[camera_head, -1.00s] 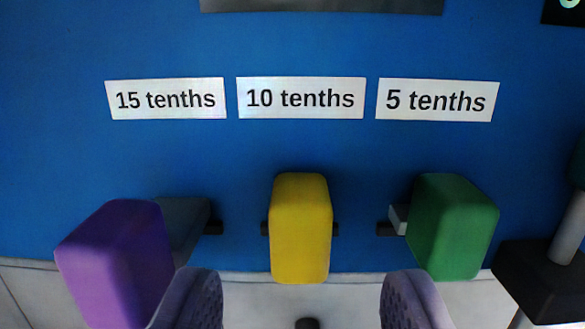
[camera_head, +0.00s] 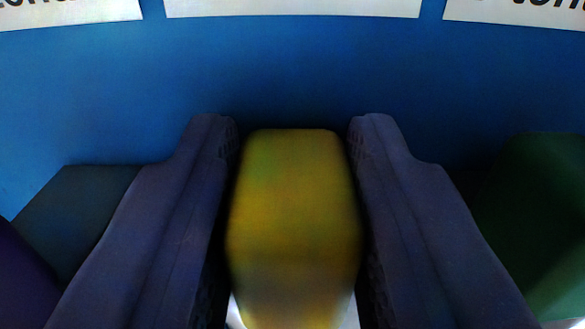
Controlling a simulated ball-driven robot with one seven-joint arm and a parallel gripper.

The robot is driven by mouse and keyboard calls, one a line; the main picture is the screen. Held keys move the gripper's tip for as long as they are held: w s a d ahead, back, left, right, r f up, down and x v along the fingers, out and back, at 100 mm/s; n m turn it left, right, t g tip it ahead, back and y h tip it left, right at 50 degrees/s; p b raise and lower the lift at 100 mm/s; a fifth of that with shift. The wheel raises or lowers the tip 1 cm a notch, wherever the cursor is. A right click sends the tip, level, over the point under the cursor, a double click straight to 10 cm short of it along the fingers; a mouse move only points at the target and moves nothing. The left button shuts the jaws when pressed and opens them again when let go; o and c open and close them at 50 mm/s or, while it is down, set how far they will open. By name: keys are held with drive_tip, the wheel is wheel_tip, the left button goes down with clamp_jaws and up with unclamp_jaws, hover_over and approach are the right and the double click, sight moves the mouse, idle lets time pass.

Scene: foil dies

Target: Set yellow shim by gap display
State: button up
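The yellow block (camera_head: 293,225), the yellow shim's visible part, stands upright in the middle of the view in front of the blue panel. It looks blurred. My gripper (camera_head: 294,135) has one dark finger on each side of it, close against its faces, and appears shut on it. The block's lower end runs toward the bottom edge, and its mounting behind is hidden. No gap display reading is in view.
A green block (camera_head: 540,225) stands close on the right and a purple block (camera_head: 20,285) at the lower left edge. Behind is the blue panel (camera_head: 290,75) with cut-off white labels (camera_head: 293,6) along the top.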

clamp_jaws()
drive_tip(key=shift+s+d+b, duration=0.1)
drive_tip(key=shift+s+b, duration=0.65)
drive_tip(key=shift+s, duration=0.9)
drive_tip(key=o, duration=0.8)
unclamp_jaws()
drive_tip(key=shift+s, duration=0.1)
drive_tip(key=b, duration=0.1)
approach(294, 284)
drive_tip(key=shift+w, duration=0.25)
